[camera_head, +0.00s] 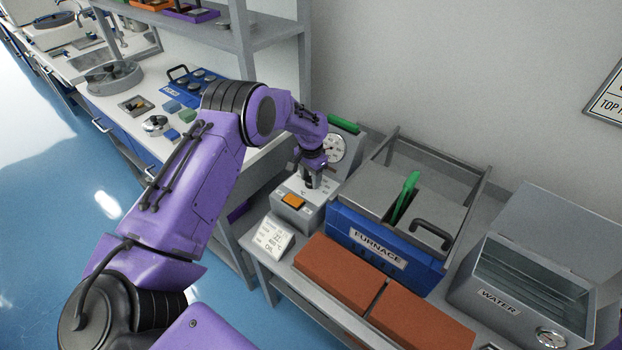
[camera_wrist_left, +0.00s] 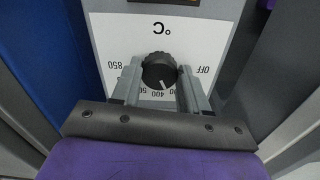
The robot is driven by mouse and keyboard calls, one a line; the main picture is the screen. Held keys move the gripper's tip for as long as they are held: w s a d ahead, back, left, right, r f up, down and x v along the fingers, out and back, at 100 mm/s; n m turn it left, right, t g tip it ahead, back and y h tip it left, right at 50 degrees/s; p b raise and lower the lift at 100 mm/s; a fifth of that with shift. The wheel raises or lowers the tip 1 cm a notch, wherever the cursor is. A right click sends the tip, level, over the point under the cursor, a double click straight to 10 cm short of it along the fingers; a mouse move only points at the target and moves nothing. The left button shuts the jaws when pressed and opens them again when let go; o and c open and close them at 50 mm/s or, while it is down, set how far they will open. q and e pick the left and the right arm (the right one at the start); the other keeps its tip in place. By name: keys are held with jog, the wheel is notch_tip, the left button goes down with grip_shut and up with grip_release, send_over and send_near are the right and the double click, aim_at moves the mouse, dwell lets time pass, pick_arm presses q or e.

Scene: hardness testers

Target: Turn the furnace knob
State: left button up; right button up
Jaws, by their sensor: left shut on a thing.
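The furnace knob (camera_wrist_left: 159,71) is a black round dial on a white plate marked with °C, OFF, 400 and 850. In the left wrist view its white pointer line is toward the 400 mark. My left gripper (camera_wrist_left: 157,88) has one finger on each side of the knob and is shut on it. In the head view my left gripper (camera_head: 314,180) reaches down to the grey control box (camera_head: 301,212), and its wrist hides the knob. The blue furnace (camera_head: 385,243), labelled FURNACE, stands right of the box. My right gripper is not in view.
A small sign (camera_head: 272,235) stands in front of the control box. Orange-brown blocks (camera_head: 338,270) lie before the furnace. A green-handled tool (camera_head: 405,194) sticks out of the furnace top. A WATER tank (camera_head: 515,300) stands at right. A grey shelf post (camera_head: 243,45) is behind my arm.

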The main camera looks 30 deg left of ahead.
aim_at(310, 180)
pick_arm(q)
jog(key=m, duration=0.4)
jog(key=shift+w+m+b, duration=0.1)
jog(key=shift+m+b, duration=0.3)
dwell(0.4)
jog(key=o, duration=1.1)
jog(key=shift+c, duration=0.2)
jog(key=shift+r, duration=0.1)
notch_tip(310, 180, up, 10)
jog(key=b, duration=0.1)
jog(key=shift+r, duration=0.2)
